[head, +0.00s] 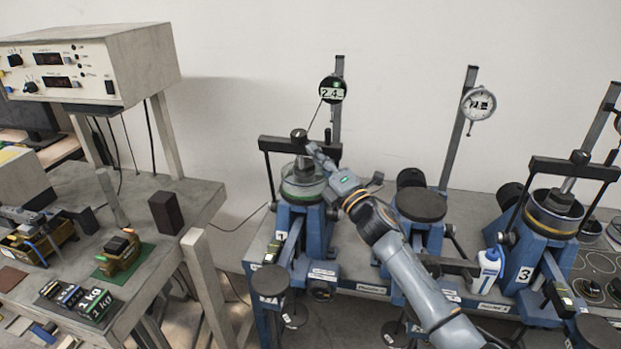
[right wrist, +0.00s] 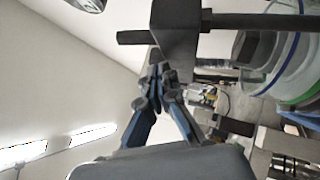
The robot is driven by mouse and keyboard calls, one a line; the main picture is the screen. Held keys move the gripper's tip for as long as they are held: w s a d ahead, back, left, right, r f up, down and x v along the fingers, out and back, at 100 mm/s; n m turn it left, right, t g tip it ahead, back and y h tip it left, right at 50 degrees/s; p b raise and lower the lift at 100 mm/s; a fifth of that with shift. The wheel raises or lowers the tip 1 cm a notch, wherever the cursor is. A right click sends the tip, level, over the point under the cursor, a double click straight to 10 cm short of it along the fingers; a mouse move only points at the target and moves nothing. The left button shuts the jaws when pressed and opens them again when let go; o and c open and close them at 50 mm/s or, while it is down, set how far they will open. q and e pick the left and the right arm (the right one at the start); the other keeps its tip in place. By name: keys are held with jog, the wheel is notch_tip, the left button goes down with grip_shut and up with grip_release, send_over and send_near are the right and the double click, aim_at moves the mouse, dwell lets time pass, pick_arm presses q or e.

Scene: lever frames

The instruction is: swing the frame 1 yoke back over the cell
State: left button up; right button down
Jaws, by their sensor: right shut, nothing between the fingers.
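The frame 1 yoke (head: 279,145) is a black crossbar on side rods with a dark knob (head: 299,134) at its middle. It stands upright above the clear cell (head: 303,188) with a green ring; I cannot tell whether it is centred over it. My right gripper (head: 315,151) is shut and empty at the right half of the crossbar. In the right wrist view my fingertips (right wrist: 160,77) are together close to the dark yoke (right wrist: 176,32); contact is unclear. The cell (right wrist: 290,65) shows at the right there. My left gripper is not in view.
Frame 2 with a dark round plate (head: 421,205) is to the right, then a white bottle (head: 488,270) and the frame 3 yoke (head: 560,167). A side table (head: 195,197) stands at left.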

aim_at(319, 144)
jog(key=shift+m, duration=0.3)
jog(key=w, duration=0.2)
jog(key=w+r, duration=0.1)
jog(key=shift+w+d+r, duration=0.1)
jog(key=shift+w+d, duration=0.2)
jog(key=shift+w, duration=0.1)
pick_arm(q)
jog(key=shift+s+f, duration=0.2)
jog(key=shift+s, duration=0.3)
pick_arm(e)
jog(key=shift+w+d+m+g+h, duration=0.15)
jog(key=shift+w+m+h, duration=0.1)
jog(key=shift+w, duration=0.15)
jog(key=shift+w+d+m+g+h, duration=0.15)
jog(key=shift+w+m+h, duration=0.1)
jog(key=shift+w, duration=0.15)
